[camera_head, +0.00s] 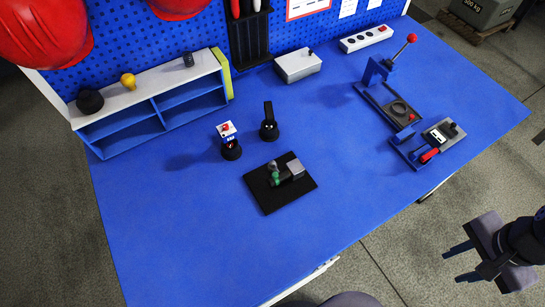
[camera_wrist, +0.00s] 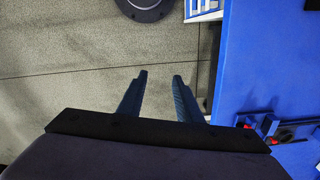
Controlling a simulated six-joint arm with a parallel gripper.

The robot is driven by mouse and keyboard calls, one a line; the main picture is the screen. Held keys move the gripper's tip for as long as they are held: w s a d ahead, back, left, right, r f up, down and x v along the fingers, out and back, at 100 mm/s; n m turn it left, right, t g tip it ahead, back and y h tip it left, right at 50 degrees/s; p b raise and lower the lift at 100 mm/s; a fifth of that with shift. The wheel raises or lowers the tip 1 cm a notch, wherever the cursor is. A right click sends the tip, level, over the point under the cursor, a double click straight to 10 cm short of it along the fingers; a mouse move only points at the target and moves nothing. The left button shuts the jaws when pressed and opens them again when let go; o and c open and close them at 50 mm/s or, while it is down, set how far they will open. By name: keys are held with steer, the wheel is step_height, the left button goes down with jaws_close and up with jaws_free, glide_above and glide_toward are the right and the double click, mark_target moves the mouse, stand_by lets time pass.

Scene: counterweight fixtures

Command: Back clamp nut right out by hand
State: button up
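A black base plate (camera_head: 264,201) lies on the blue table near its middle in the head view. On it sit a grey metal block (camera_head: 294,168) and a small green knob-like part (camera_head: 275,177), which may be the clamp nut; its thread is too small to make out. My gripper (camera_head: 450,267) is at the lower right of the head view, off the table's edge and well apart from the plate. In the wrist view its two fingers (camera_wrist: 160,76) stand apart with only floor between them, so it is open and empty. The plate is not recognisable in the wrist view.
On the blue table (camera_head: 190,240), a red-knobbed lever fixture (camera_head: 382,72) and a smaller red-handled fixture (camera_head: 432,154) stand at the right. Dark posts (camera_head: 269,128) stand behind the plate. A shelf (camera_head: 155,95) is back left. The table's front is clear.

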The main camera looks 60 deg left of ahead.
steer(key=w+a+m, duration=0.3)
steer(key=a, duration=1.2)
steer(key=m, duration=0.8)
glide_above(272, 160)
steer(key=shift+d+f, duration=0.1)
steer(key=shift+f, duration=0.8)
steer(key=shift+f+p, duration=0.7)
steer(key=shift+f, duration=3)
steer(key=shift+c, duration=0.3)
jaws_close()
